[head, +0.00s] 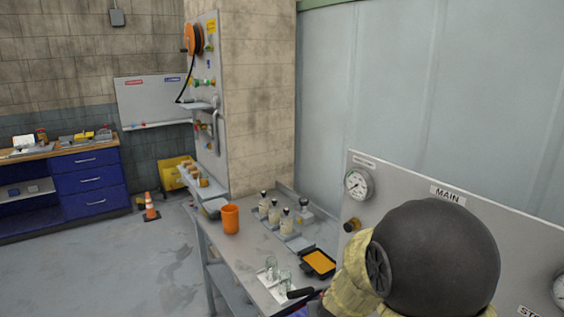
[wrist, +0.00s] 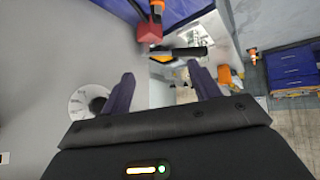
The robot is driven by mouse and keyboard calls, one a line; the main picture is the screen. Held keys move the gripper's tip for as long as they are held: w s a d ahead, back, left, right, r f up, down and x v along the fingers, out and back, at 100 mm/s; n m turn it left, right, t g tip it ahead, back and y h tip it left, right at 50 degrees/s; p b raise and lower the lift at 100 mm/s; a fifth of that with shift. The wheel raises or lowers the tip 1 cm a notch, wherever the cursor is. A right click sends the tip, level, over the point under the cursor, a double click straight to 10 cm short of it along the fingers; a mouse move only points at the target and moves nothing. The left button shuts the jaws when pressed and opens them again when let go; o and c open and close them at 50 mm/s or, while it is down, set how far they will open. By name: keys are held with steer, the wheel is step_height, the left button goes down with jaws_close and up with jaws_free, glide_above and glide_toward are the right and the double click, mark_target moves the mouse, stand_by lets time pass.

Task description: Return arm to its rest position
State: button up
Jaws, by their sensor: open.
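My gripper (wrist: 164,84) shows in the wrist view, with its two dark fingers spread apart and nothing between them. It points out over the scene, and no finger touches anything that I can see. In the head view my arm fills the lower right as a large dark rounded joint with tan cloth-like covering. It stands in front of the grey panel marked MAIN (head: 400,190). The gripper itself cannot be made out clearly in the head view.
The runout table (head: 240,262) holds an orange cup (head: 230,219), several bottles (head: 274,211) and a black tray with orange contents (head: 318,262). A gauge (head: 357,184) is on the panel. A traffic cone (head: 151,207) stands on open floor near blue drawers (head: 88,182).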

steer(key=s+d+g, duration=0.1)
steer(key=s+g, duration=0.1)
steer(key=s, duration=0.6)
steer(key=s+d+m+g, duration=0.1)
steer(key=s+d+g, duration=0.1)
steer(key=s, duration=0.6)
steer(key=shift+s+d+r+g+y, duration=0.2)
steer(key=shift+s+d+g+y, duration=0.15)
steer(key=shift+g, duration=0.45)
